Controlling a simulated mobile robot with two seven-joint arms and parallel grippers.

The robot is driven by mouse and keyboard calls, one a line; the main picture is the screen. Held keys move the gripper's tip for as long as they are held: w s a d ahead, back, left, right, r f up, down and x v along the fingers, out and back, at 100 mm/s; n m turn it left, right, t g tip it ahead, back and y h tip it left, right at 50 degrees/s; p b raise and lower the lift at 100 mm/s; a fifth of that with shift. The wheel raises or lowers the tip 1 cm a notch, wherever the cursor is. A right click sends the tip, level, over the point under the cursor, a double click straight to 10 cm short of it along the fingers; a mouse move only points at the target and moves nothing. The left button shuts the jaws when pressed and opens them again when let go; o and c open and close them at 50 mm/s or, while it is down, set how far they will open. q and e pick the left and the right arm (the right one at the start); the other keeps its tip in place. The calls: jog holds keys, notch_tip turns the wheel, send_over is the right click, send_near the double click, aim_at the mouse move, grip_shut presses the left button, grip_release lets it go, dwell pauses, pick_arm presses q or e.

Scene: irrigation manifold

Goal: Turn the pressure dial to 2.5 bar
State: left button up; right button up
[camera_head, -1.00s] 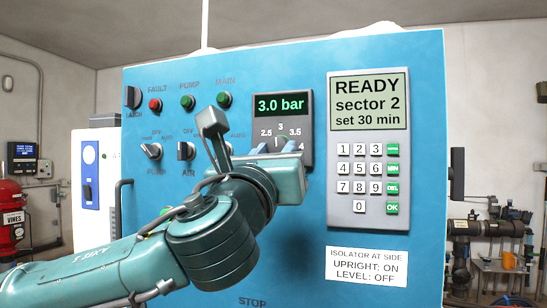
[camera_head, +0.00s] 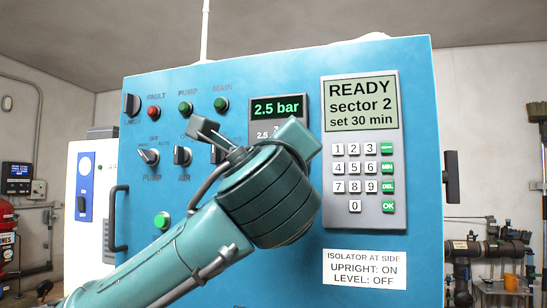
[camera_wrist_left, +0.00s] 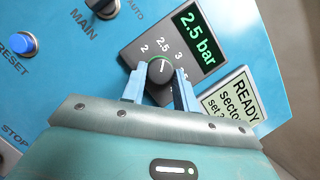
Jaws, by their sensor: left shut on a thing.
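The pressure dial (camera_wrist_left: 159,70) is a dark round knob with a white pointer line, which lies toward the 2.5 mark in the left wrist view. My left gripper (camera_wrist_left: 160,84) is shut on the pressure dial, with one pale blue finger on each side. The pressure display (camera_head: 277,107) reads 2.5 bar in green; it also shows in the left wrist view (camera_wrist_left: 194,37). In the head view my left gripper (camera_head: 265,150) and wrist hide the dial and most of its scale. My right gripper is not in view.
The blue cabinet (camera_head: 385,235) carries a keypad (camera_head: 360,180) right of the dial, and a PUMP switch (camera_head: 148,156) and other controls to the left. A blue RESET button (camera_wrist_left: 23,44) shows in the left wrist view. A dark handle (camera_head: 451,184) juts from the cabinet's right side.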

pick_arm(q)
jog(key=shift+n, duration=0.4)
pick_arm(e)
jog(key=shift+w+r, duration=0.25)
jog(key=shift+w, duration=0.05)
pick_arm(q)
jog(key=o, duration=1)
jog(key=shift+c, duration=0.2)
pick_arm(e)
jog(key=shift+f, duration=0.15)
pick_arm(q)
jog(key=b+v, duration=0.4)
jog(key=v, duration=0.9)
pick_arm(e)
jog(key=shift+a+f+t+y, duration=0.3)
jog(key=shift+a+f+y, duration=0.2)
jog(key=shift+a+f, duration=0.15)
pick_arm(q)
jog(key=shift+s, duration=0.1)
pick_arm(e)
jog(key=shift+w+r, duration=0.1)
